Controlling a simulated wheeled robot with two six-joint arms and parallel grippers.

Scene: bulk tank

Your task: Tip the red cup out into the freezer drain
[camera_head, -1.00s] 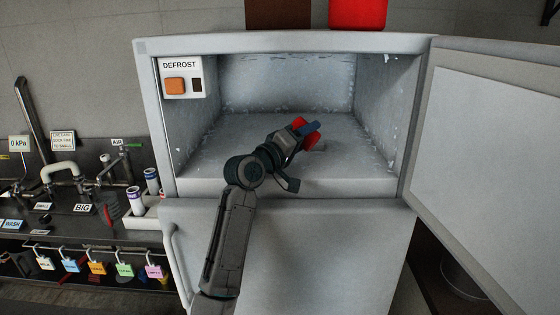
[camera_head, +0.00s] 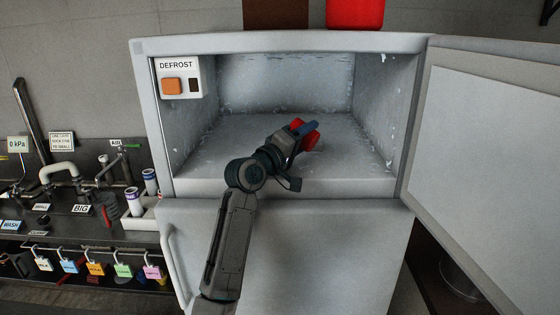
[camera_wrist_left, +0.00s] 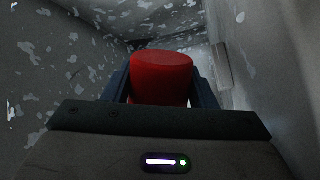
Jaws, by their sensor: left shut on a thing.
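My left gripper (camera_head: 303,129) is inside the open freezer compartment (camera_head: 245,170), above its frosted floor. It is shut on the red cup (camera_head: 310,140), which shows between the blue fingers. In the left wrist view the red cup (camera_wrist_left: 162,76) sits between the two fingers of the left gripper (camera_wrist_left: 162,90), with one smooth red end in sight. The cup's mouth and contents cannot be made out, and its tilt is hard to tell. The drain cannot be made out; the arm and cup hide part of the floor. My right gripper is not in view.
The freezer door (camera_head: 490,150) stands open at the right. A defrost panel (camera_head: 180,78) with an orange button is at the compartment's upper left. Brown and red objects stand on the freezer top. A dark bench (camera_head: 75,228) with pipes and hanging padlocks is at the left.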

